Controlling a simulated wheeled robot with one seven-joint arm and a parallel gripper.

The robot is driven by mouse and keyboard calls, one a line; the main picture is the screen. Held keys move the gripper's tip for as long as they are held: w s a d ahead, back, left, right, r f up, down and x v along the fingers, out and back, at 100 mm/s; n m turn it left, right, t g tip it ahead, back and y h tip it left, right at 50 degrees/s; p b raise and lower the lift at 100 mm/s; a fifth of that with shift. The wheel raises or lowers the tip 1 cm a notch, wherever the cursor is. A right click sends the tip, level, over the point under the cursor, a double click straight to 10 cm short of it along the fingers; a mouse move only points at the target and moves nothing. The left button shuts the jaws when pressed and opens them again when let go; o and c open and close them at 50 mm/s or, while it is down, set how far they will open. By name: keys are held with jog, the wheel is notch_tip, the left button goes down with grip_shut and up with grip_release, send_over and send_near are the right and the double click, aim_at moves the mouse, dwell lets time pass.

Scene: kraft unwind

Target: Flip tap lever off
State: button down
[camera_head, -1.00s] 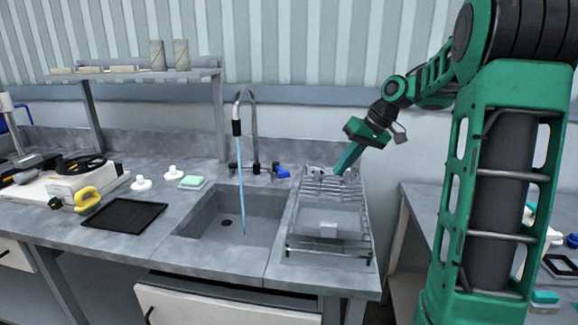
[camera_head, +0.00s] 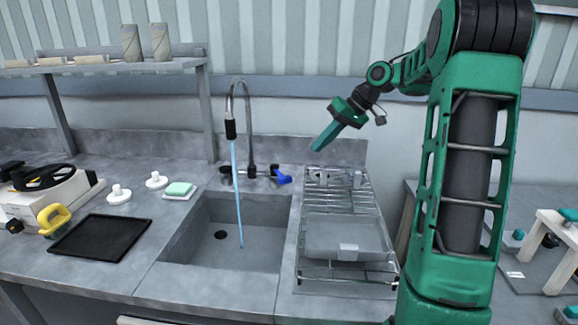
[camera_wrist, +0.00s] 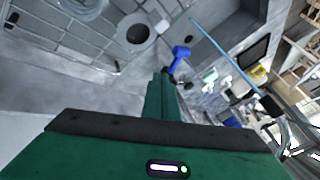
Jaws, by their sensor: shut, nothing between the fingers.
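The tap (camera_head: 250,120) stands behind the sink (camera_head: 182,240) and a blue stream of water runs from its spout into the basin. Its blue lever (camera_head: 282,177) sits at the right end of the tap body. My gripper (camera_head: 316,148) is shut and empty, above and to the right of the lever, apart from it in the head view. In the wrist view the blue lever (camera_wrist: 181,54) shows just beyond the tips of my shut green fingers (camera_wrist: 160,76). Whether they touch cannot be told from that view.
A wire dish rack (camera_head: 345,230) with a grey bin stands right of the sink, below my gripper. A green sponge (camera_head: 179,189), white knobs and a black tray (camera_head: 101,238) lie to the left. The wall is close behind the tap.

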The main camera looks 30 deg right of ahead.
aim_at(279, 175)
jog(key=shift+d, duration=0.3)
jog(key=x, duration=1)
jog(key=shift+f, duration=0.15)
jog(key=shift+a, duration=1.85)
